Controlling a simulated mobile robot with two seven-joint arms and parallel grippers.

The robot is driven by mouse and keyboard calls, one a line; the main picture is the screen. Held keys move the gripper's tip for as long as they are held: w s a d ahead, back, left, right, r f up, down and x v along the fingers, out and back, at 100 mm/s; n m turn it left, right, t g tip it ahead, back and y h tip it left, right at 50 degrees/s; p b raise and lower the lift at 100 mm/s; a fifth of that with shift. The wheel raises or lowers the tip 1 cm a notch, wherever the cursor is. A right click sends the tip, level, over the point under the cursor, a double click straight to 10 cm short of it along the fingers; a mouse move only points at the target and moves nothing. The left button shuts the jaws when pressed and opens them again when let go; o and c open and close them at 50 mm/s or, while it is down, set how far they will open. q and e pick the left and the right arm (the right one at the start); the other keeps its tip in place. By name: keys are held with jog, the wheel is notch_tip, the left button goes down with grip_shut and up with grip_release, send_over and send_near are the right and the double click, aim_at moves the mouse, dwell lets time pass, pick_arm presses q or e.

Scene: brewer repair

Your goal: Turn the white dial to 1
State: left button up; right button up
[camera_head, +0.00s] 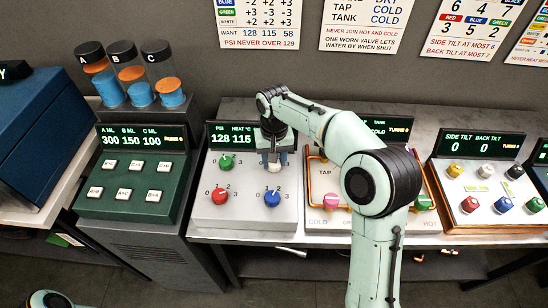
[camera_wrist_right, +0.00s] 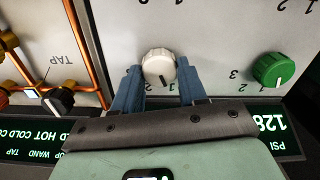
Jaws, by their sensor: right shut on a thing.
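The white dial (camera_head: 274,167) is on the light panel, right of the green dial (camera_head: 226,161) and above the blue dial (camera_head: 272,198). My right gripper (camera_head: 273,155) reaches down over it and hides its top and most of its numbers. In the right wrist view, the white dial (camera_wrist_right: 159,66) sits between the two blue fingers of my right gripper (camera_wrist_right: 158,85), which are shut on its sides. A dark mark on the dial points toward the display side. The display (camera_head: 232,137) reads PSI 128 and HEAT 115. My left gripper is not in view.
The red dial (camera_head: 220,197) is at lower left of the same panel. The orange-piped tap panel (camera_wrist_right: 50,60) is close beside it. A green button panel (camera_head: 125,185) stands to the left, and a tilt panel (camera_head: 490,190) to the right. Sheets hang on the wall.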

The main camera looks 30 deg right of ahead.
jog(key=o, duration=1.1)
jog(key=shift+c, duration=0.2)
pick_arm(q)
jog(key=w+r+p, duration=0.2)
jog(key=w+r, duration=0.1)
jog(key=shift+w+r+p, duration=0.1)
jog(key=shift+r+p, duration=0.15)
jog(key=shift+p, duration=0.1)
pick_arm(e)
notch_tip(320, 180, up, 13)
jog(key=shift+r, duration=0.2)
jog(key=shift+f, duration=0.1)
